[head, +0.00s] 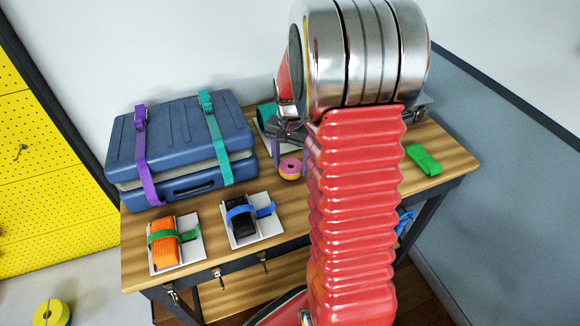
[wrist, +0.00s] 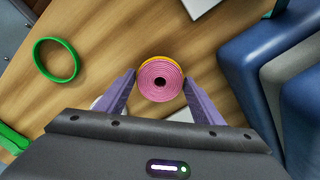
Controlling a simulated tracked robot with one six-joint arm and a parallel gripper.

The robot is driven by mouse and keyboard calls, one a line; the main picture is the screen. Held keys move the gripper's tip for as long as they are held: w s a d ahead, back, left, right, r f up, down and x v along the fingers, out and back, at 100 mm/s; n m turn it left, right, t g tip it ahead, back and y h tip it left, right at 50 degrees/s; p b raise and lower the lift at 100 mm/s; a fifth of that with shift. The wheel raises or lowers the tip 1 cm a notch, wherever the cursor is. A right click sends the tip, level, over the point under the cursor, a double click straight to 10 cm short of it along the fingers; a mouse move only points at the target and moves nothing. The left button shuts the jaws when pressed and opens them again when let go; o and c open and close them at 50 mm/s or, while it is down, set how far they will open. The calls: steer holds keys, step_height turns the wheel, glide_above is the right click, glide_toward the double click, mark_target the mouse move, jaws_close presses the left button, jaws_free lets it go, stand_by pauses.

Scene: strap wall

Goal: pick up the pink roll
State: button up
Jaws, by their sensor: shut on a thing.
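The pink roll (head: 291,170) has a yellow band on its outer edge. In the head view it is just left of my arm, over the wooden table. In the wrist view its flat spiral end with a dark centre hole faces the camera, and the roll (wrist: 160,92) sits between two purple fingers. My gripper (wrist: 160,76) is shut on the roll, one finger at each side. In the head view my arm hides much of the gripper. I cannot tell whether the roll touches the table.
A blue suitcase (head: 172,148) with purple and teal straps stands left of the roll. A green bundle (head: 424,160) lies right. A green ring (wrist: 56,60) lies on the table.

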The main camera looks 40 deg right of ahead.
mark_target(292, 167)
step_height(292, 167, up, 9)
stand_by(0.4)
steer(key=shift+s, duration=0.2)
stand_by(0.4)
